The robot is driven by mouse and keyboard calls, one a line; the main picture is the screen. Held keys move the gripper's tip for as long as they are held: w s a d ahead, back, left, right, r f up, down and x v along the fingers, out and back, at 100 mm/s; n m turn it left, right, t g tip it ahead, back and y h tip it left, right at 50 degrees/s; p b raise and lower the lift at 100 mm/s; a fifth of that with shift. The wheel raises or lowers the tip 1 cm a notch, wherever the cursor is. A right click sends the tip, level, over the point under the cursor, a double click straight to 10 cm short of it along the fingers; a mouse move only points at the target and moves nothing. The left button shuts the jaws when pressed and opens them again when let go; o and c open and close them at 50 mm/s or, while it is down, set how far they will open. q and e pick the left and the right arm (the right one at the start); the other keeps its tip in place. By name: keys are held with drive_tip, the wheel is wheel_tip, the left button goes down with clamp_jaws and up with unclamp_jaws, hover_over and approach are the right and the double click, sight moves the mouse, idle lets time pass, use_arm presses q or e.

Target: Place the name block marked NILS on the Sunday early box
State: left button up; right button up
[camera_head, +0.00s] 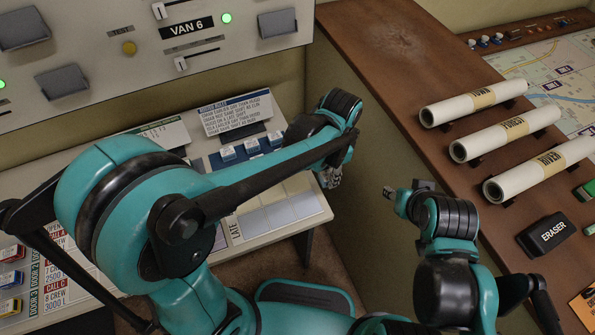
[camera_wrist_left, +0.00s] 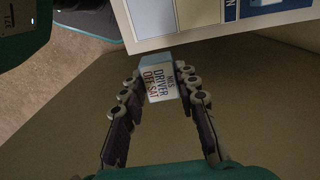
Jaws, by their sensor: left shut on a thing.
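My left gripper (camera_head: 333,178) is shut on a small pale block with printed sides. In the left wrist view the gripper (camera_wrist_left: 161,85) grips the block (camera_wrist_left: 160,82) between both fingers, off the surface, near the pale board's edge. Its face reads DRIVER and OFF SAT, with a short name that looks like NILS. The roster board (camera_head: 285,212) lies under and beside my left arm, with a row marked LATE (camera_head: 235,229). The arm hides much of the board, and I cannot make out the Sunday early box. My right gripper (camera_head: 391,193) is at the right, its jaw state unclear.
Several blue-and-white blocks (camera_head: 252,147) stand at the board's back, near a printed rules card (camera_head: 236,115). A brown desk at the right holds rolled charts (camera_head: 505,137) and an eraser (camera_head: 547,234). A gap separates board and desk.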

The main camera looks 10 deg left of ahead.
use_arm(q)
drive_tip(key=b, duration=0.3)
hover_over(296, 182)
wheel_tip(296, 182, down, 6)
drive_tip(key=shift+f, duration=0.15)
drive_tip(key=shift+f+b, duration=0.7)
drive_tip(key=shift+f, duration=1.25)
drive_tip(key=shift+s, duration=0.1)
drive_tip(key=shift+f, duration=0.15)
drive_tip(key=o, duration=1)
drive_tip(key=shift+o, duration=0.2)
